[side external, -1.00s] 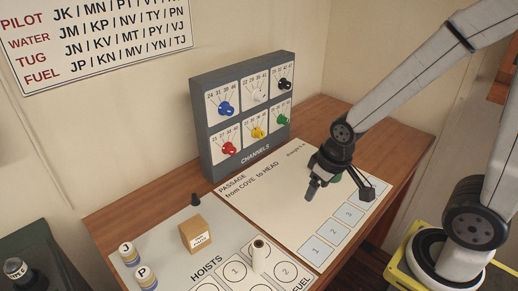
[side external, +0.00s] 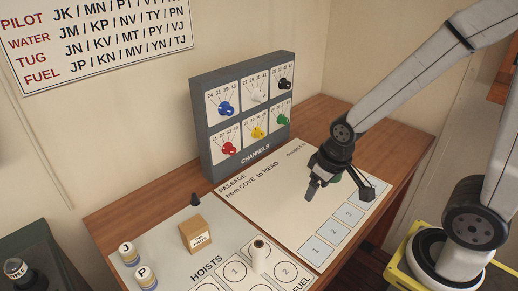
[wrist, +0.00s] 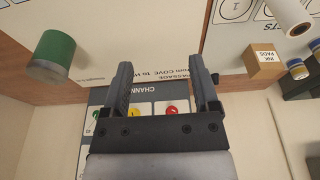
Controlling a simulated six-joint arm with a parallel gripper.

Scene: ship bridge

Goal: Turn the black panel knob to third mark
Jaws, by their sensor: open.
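The black knob (side external: 285,84) is at the top right of the grey CHANNELS panel (side external: 243,165) in the side view. Marks and numbers fan out above it; its exact pointing is too small to tell. My gripper (side external: 338,187) is over the white passage sheet, in front of and to the right of the panel, apart from the knob. In the wrist view my gripper (wrist: 160,66) is open with nothing between its fingers. The panel appears upside down there, and the black knob is not visible.
The panel also bears blue (side external: 225,108), white (side external: 258,96), red (side external: 228,148), yellow (side external: 258,132) and green (side external: 282,120) knobs. A green cylinder (wrist: 55,52) stands near my gripper. A cardboard box (side external: 196,235) and a white roll (side external: 259,256) stand further left.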

